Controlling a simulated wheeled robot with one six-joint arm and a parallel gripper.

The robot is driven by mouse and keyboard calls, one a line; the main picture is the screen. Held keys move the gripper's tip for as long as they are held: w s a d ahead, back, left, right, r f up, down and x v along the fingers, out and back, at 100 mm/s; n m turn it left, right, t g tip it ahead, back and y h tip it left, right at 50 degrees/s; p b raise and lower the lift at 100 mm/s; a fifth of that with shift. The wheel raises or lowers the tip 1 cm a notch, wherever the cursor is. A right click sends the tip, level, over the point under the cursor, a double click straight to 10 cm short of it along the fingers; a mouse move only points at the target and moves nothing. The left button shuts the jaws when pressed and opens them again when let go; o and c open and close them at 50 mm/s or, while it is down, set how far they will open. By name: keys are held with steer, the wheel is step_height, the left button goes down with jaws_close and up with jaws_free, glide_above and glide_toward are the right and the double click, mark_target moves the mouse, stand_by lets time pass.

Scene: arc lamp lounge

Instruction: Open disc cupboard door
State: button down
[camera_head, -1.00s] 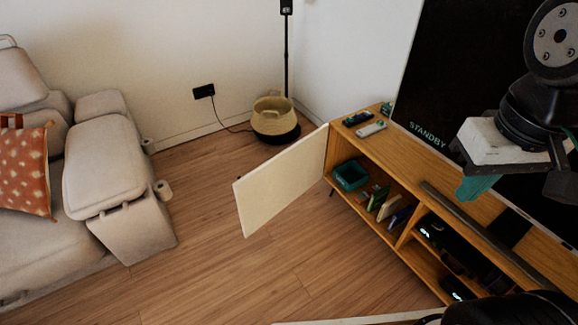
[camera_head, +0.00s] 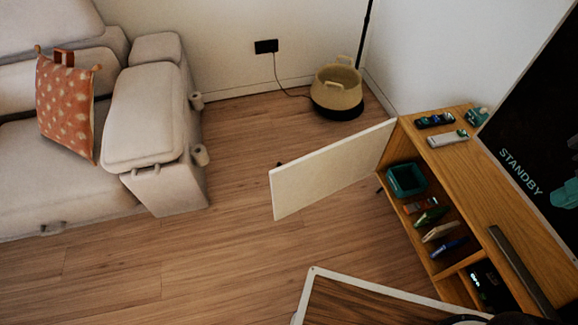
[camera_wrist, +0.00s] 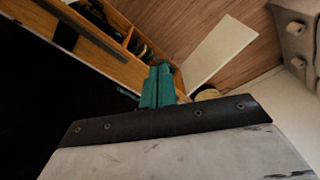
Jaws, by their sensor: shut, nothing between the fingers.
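The cream cupboard door (camera_head: 330,172) stands swung wide open, out over the floor from the left end of the wooden TV cabinet (camera_head: 464,158). The open compartment shows a green bin (camera_head: 406,180) and several thin upright cases (camera_head: 440,232). In the wrist view the door (camera_wrist: 219,52) lies beyond my gripper's fingertips, to their right, with a visible gap in the picture. My gripper (camera_wrist: 158,70) has its teal fingers together and empty. In the head view, whether the teal shape at the right edge is my gripper or a reflection cannot be told.
Remotes (camera_head: 447,138) lie on the cabinet top below the black TV (camera_head: 535,135). A woven basket (camera_head: 338,88) stands in the back corner and a grey sofa (camera_head: 150,110) at left. A white-edged panel (camera_head: 312,292) is at the bottom. Floor between sofa and door is clear.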

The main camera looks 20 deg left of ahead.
steer(key=w+a+f+n+t+y, duration=0.15)
steer(key=w+a+f, duration=0.25)
steer(key=w, duration=0.8)
steer(key=w+a+f+n+t+h, duration=0.1)
steer(key=w+a+f+t, duration=0.25)
steer(key=w, duration=0.85)
steer(key=w+a+f+n+t+y, duration=0.2)
steer(key=w+a+f+n+y, duration=0.1)
steer(key=w+a+f, duration=1)
steer(key=n+t+y, duration=0.3)
steer(key=y, duration=0.4)
glide_toward(289, 168)
steer(key=w+d+r, duration=0.4)
steer(key=w+r, duration=0.1)
steer(key=s+d+f+t+y, duration=0.1)
steer(key=s+f+y, duration=0.1)
steer(key=s+f, duration=0.65)
steer(key=shift+n, duration=0.25)
steer(key=x, duration=0.4)
steer(key=r+x, duration=0.1)
steer(key=x, duration=0.3)
steer(key=r+x, duration=0.1)
steer(key=x, duration=0.3)
steer(key=shift+a, duration=0.45)
